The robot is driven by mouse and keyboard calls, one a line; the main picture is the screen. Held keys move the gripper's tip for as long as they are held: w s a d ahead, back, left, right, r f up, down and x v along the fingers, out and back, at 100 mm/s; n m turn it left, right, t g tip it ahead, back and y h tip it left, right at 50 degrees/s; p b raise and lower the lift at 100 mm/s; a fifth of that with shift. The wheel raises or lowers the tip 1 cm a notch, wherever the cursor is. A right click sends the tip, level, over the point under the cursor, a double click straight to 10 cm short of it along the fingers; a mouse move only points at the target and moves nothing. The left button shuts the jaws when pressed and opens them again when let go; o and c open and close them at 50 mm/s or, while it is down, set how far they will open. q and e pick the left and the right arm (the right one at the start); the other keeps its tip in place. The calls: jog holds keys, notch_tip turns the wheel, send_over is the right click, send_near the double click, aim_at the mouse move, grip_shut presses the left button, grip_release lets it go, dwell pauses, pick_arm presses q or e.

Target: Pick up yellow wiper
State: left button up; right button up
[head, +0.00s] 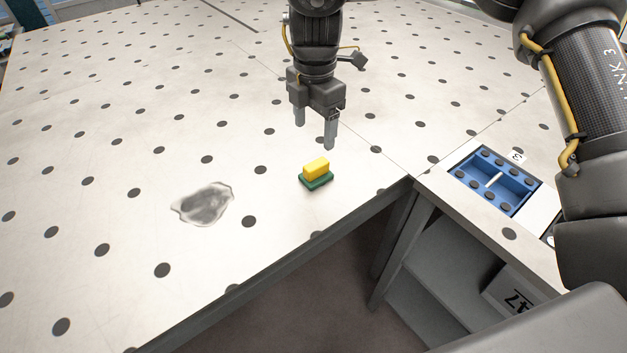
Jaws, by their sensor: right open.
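The yellow wiper (316,171) is a small yellow block on a green base, lying on the light table with dark round dots. It sits near the table's front edge, in the middle of the head view. My right gripper (315,139) points down, open and empty. Its fingertips appear just behind and above the wiper, apart from it. My left gripper is not in view.
A grey, wet-looking smudge (203,204) lies on the table left of the wiper. A blue tray (491,183) is set into the surface at the right. Below, a grey shelf (437,262) holds a box marked 47 (512,293). The table around the wiper is clear.

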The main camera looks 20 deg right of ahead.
aim_at(316, 163)
jog(key=shift+d+f+b, duration=0.3)
jog(key=shift+f+b, duration=0.1)
jog(key=shift+f, duration=0.35)
jog(key=shift+d, duration=0.3)
jog(key=shift+f, duration=0.25)
notch_tip(316, 163, down, 5)
jog(key=shift+f+p, duration=0.1)
jog(key=shift+p, duration=0.2)
jog(key=f, duration=0.1)
jog(key=f+p, duration=0.1)
jog(key=f, duration=0.1)
jog(key=f+p, duration=0.1)
jog(key=shift+w+a+f, duration=0.1)
jog(key=shift+a+f, duration=0.2)
jog(key=shift+f, duration=0.25)
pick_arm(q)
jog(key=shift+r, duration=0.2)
pick_arm(e)
jog(key=shift+c, duration=0.4)
jog(key=c, duration=1)
